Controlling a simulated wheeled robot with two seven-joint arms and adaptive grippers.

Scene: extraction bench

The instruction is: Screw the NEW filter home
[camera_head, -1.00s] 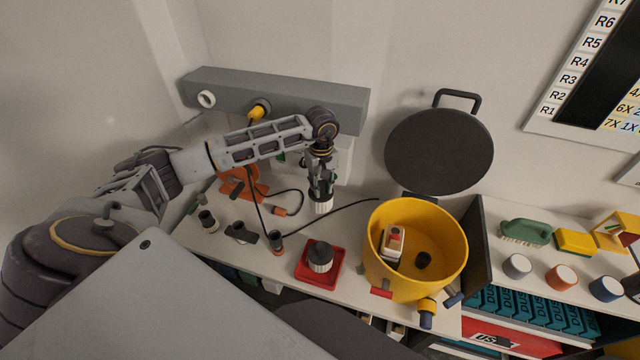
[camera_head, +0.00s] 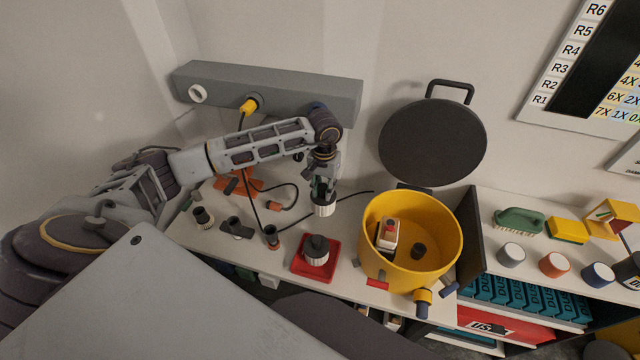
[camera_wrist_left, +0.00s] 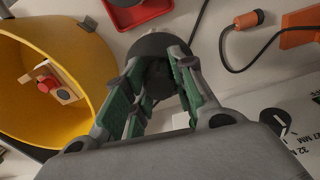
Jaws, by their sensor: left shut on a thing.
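My left gripper (camera_head: 323,186) is shut on a filter (camera_head: 325,208) with a pale ribbed body. In the left wrist view the filter's black round end (camera_wrist_left: 158,46) sits between the green finger pads. A second filter (camera_head: 316,250), black-topped with a pale ribbed side, stands in the red tray (camera_head: 299,270). I cannot tell from labels which filter is new. The drum is open; a white and red part (camera_head: 388,234) and a black round fitting (camera_head: 418,251) show inside. My right gripper is out of view.
The black lid (camera_head: 433,143) stands raised behind the drum. An orange part (camera_head: 250,184), dark cables and small dark fittings (camera_head: 236,229) lie at the left. A green brush (camera_head: 520,221) and coloured cups (camera_head: 555,265) stand at the right. A grey rail (camera_head: 300,92) runs along the wall.

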